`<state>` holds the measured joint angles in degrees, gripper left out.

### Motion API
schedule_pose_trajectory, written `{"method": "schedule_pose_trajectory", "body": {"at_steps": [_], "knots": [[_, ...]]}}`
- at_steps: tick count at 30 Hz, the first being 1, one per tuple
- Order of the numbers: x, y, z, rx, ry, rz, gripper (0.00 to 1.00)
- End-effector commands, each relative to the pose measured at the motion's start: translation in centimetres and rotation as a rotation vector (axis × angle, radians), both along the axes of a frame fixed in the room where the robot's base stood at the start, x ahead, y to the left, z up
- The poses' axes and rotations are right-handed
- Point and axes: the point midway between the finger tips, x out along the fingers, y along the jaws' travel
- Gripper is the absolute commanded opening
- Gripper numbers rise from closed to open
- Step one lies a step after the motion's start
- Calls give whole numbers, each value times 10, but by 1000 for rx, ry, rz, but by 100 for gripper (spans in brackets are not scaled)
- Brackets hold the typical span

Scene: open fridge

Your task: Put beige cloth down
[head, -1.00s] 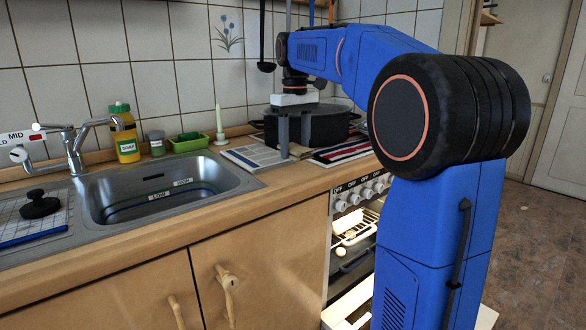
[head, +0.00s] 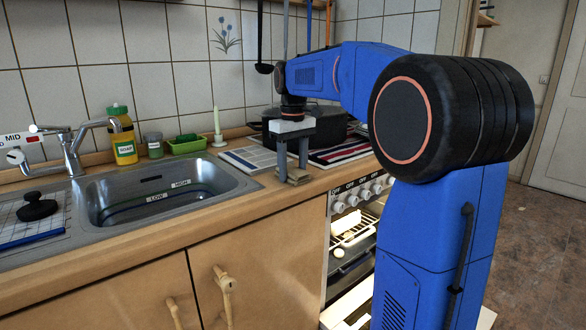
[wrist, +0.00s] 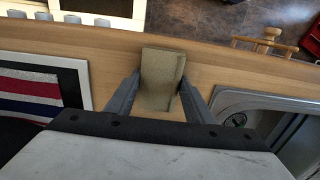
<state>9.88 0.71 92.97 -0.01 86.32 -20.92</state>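The beige cloth (head: 294,174) is a small folded block at the counter's front edge, between the sink and the stove. It also shows in the wrist view (wrist: 161,78), between the two grey fingers. My gripper (head: 292,165) points down over it. The fingertips meet the cloth's two sides in the wrist view (wrist: 160,84), so it appears gripped. The cloth is at or just above the wooden counter (wrist: 110,50); I cannot tell whether it bears on it.
The metal sink (head: 165,190) is to the left in the head view. An open book (head: 250,159) lies behind the cloth, and a striped towel (head: 340,152) lies to the right. A dark pot (head: 330,125) stands behind my gripper. The oven below is open.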

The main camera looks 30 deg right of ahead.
Motion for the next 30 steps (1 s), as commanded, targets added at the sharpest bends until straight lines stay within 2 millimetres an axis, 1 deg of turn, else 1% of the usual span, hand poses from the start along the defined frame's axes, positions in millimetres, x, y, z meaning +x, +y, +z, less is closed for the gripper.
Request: {"method": "schedule_pose_trajectory", "body": {"at_steps": [1, 2, 11, 14, 17, 20, 27, 30], "knots": [[0, 0, 0, 0, 0, 0, 60], [0, 0, 0, 0, 0, 0, 66], [0, 0, 1, 0, 0, 0, 66], [0, 0, 5, 0, 0, 0, 66], [1, 0, 16, -1, -2, 0, 66], [1, 0, 33, 0, -3, 0, 66], [1, 0, 80, -1, -2, 0, 66], [1, 0, 96, 0, -1, 0, 66]]}}
